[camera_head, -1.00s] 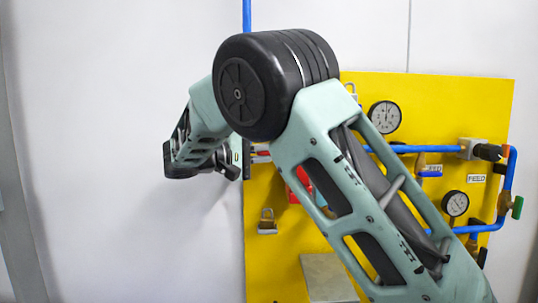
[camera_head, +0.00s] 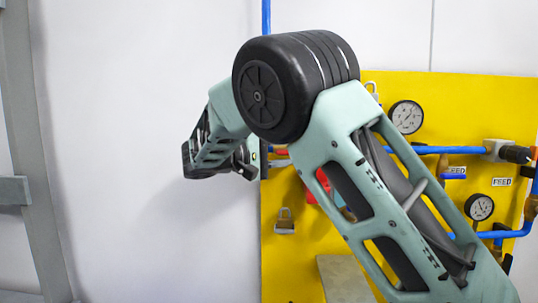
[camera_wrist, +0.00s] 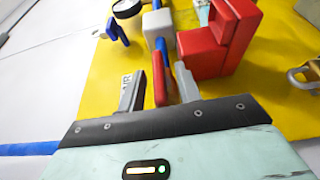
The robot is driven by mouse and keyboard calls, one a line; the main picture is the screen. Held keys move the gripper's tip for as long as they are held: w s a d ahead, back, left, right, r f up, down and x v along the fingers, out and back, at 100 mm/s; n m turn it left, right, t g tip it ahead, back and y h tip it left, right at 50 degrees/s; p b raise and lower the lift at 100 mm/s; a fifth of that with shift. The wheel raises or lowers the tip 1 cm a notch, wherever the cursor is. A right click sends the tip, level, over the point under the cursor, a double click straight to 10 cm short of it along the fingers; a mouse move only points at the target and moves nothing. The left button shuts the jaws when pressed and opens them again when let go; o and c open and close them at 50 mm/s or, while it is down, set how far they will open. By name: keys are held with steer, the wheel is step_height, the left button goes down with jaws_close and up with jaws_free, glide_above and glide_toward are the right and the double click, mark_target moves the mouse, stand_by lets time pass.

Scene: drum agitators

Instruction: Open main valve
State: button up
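In the wrist view, a red lever handle (camera_wrist: 160,86) lies on the line of a blue pipe (camera_wrist: 164,52), in front of the yellow panel (camera_wrist: 98,92). My gripper (camera_wrist: 160,84) is open, with one finger on each side of the red handle. Gaps show between handle and fingers; how deep the handle sits between them I cannot tell.
A red block (camera_wrist: 222,40) stands close right of the fingers. A padlock (camera_wrist: 306,74) hangs farther right; a blue handle (camera_wrist: 117,32) and a gauge (camera_wrist: 127,8) are at upper left. In the head view, gauges (camera_head: 406,117) and blue pipes (camera_head: 440,150) fill the panel's right; bare wall (camera_head: 110,120) lies left.

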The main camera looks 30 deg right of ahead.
steer(key=b+v, duration=0.4)
steer(key=v, duration=1.3)
steer(key=shift+a, duration=0.1)
steer(key=s+d+f+n+t+y+b, duration=0.15)
steer(key=d+f+n+y, duration=0.3)
steer(key=f, duration=0.55)
steer(key=s+a+f+n+t+y+b, duration=0.25)
steer(key=s+f+y, duration=0.25)
steer(key=f, duration=0.4)
steer(key=s+a+f+n+y, duration=0.1)
steer(key=s+a+f+y, duration=0.2)
steer(key=s, duration=0.6)
steer(key=s+a+f+n+y+b, duration=0.1)
steer(key=s+a+f+y, duration=0.2)
steer(key=s+f, duration=0.3)
steer(key=s+a+f+n+y, duration=0.1)
steer(key=s+a+f+y, duration=0.2)
steer(key=s, duration=1)
steer(key=shift+a+f+b, duration=0.4)
steer(key=shift+a+f, duration=0.35)
steer(key=shift+f, duration=0.05)
steer(key=shift+w+d, duration=0.1)
